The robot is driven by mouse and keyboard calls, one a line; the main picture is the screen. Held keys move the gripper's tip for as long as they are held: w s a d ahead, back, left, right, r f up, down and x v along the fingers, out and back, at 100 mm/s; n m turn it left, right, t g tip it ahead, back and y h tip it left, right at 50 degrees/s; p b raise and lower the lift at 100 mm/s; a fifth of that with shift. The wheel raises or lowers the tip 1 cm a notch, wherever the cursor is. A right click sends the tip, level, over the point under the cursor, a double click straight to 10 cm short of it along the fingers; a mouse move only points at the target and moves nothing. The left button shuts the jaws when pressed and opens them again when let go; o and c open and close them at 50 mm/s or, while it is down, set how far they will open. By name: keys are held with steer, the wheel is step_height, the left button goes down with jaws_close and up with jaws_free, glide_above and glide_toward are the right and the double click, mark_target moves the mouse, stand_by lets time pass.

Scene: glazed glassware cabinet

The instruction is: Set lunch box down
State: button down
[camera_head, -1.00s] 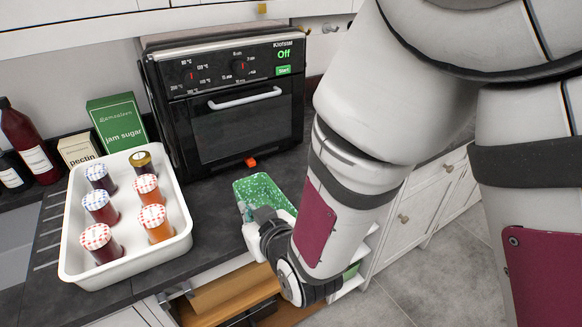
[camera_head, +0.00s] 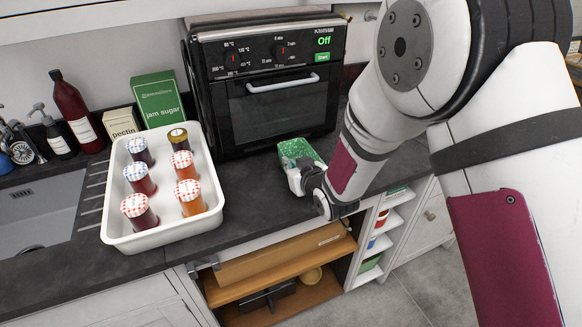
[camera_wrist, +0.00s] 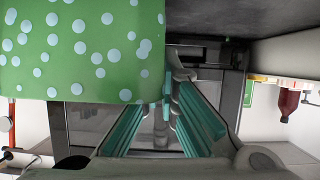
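The lunch box (camera_head: 302,150) is green with pale dots. In the head view it is low over the dark counter (camera_head: 250,200), in front of the oven; I cannot tell whether its underside touches the counter. My gripper (camera_head: 304,172) is at the box's near side and appears shut on it, with the contact partly hidden. In the wrist view the lunch box (camera_wrist: 80,50) fills the upper left and covers part of one teal finger. My gripper's fingers (camera_wrist: 168,92) run close together beside its edge.
A black oven (camera_head: 265,110) stands behind the box. A white tray (camera_head: 165,235) of several jars is to the left. The counter between tray and box is clear.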

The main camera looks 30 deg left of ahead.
steer(key=shift+f, duration=0.35)
steer(key=c, duration=2.3)
jaws_free()
steer(key=shift+f, duration=0.2)
steer(key=o, duration=0.5)
steer(key=shift+r, duration=0.1)
steer(key=shift+s+r, duration=0.1)
steer(key=shift+r, duration=0.1)
steer(key=v, duration=1.1)
steer(key=shift+s+d, duration=0.25)
steer(key=shift+d, duration=0.1)
